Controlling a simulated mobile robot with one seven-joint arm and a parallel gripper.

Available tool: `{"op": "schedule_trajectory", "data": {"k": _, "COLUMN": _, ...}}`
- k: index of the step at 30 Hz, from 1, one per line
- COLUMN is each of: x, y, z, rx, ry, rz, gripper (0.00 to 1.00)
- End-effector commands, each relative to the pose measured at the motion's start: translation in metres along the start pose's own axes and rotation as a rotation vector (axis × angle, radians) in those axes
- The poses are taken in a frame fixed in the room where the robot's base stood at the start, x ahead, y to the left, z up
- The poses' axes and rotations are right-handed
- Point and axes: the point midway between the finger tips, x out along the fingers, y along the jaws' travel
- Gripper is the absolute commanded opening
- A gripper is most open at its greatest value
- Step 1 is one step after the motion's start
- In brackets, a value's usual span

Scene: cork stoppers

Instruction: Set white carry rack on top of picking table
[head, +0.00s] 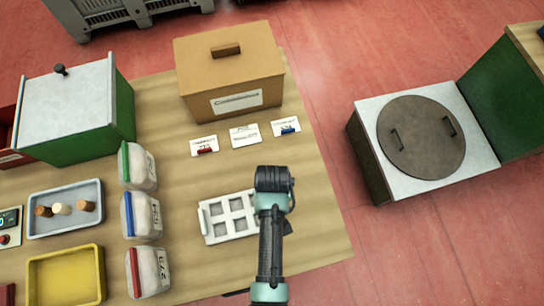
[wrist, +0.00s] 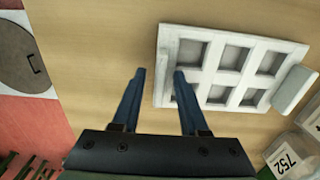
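The white carry rack (head: 227,217), a flat frame with several square openings, rests on the wooden picking table (head: 185,185) near its front right part. In the wrist view the rack (wrist: 224,77) lies to the right, its openings empty, with a raised white block at its far right end. My gripper (head: 274,184) is over the rack's right end in the head view, which hides that end and the fingertips. In the wrist view my gripper (wrist: 159,72) is open. Its right finger overlaps the rack's near edge and its left finger is over bare wood. Contact cannot be told.
Several white bins (head: 143,217) with coloured lids stand left of the rack. Further left are a grey tray (head: 98,228) with corks and a yellow tray (head: 65,278). A cardboard box (head: 228,75) and cards (head: 245,136) are behind. A lidded bin (head: 421,137) stands right, across red floor.

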Motion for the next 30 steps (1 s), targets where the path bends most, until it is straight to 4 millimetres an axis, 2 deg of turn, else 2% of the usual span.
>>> {"op": "schedule_trajectory", "data": {"k": 6, "x": -0.002, "y": 0.000, "z": 0.000, "rx": 0.000, "ry": 0.000, "rz": 0.000, "gripper": 0.43}}
{"op": "schedule_trajectory", "data": {"k": 11, "x": -0.014, "y": 0.000, "z": -0.001, "rx": 0.000, "ry": 0.002, "rz": 0.001, "gripper": 0.43}}
{"op": "schedule_trajectory", "data": {"k": 24, "x": -0.098, "y": 0.000, "z": -0.001, "rx": 0.000, "ry": 0.004, "rz": 0.001, "gripper": 0.43}}
{"op": "schedule_trajectory", "data": {"k": 30, "x": -0.120, "y": 0.001, "z": -0.002, "rx": 0.001, "ry": 0.005, "rz": 0.002, "gripper": 0.43}}
